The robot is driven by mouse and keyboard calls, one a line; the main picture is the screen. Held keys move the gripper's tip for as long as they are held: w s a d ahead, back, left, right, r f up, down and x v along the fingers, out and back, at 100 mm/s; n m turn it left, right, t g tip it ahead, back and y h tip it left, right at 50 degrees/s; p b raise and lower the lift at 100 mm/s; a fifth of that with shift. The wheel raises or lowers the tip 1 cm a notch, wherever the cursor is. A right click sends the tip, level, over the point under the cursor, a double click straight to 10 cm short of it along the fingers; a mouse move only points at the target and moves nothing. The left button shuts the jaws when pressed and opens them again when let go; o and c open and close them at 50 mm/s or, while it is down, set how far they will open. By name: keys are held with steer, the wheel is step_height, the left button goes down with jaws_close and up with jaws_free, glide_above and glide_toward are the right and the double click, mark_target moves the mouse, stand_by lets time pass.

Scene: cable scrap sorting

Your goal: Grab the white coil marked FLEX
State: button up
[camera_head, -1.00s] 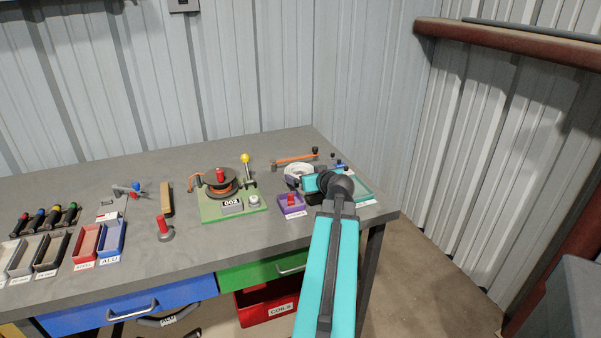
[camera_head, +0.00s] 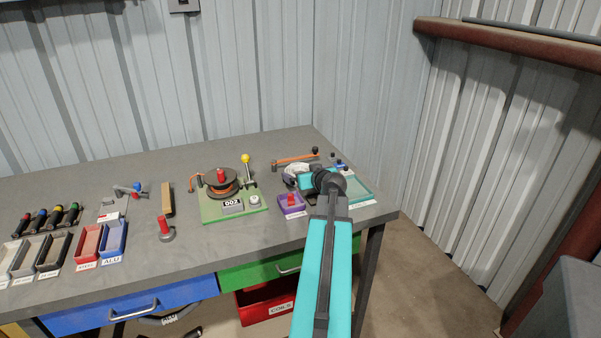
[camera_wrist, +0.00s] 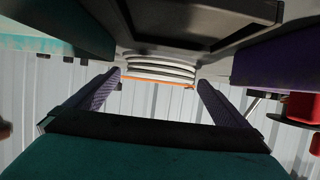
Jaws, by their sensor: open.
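The white coil (camera_head: 296,168) lies at the back right of the workbench, partly hidden behind my gripper in the head view. In the wrist view the coil (camera_wrist: 160,68) shows as stacked white rings, ahead of and between the fingertips. No FLEX marking can be read on it. My gripper (camera_wrist: 160,79) is open, with one patterned finger on each side of the coil. I cannot tell whether either finger touches it. In the head view my gripper (camera_head: 303,180) is small and mostly covered by my own wrist.
A purple bin (camera_head: 292,205) stands just in front of my gripper, and a teal tray (camera_head: 359,190) to its right. An orange-handled tool (camera_head: 295,160) lies behind the coil. A green board with a cable reel (camera_head: 221,183) stands to the left. The corrugated wall is close behind.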

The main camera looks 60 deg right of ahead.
steer(key=shift+x, duration=1.4)
steer(key=c, duration=1)
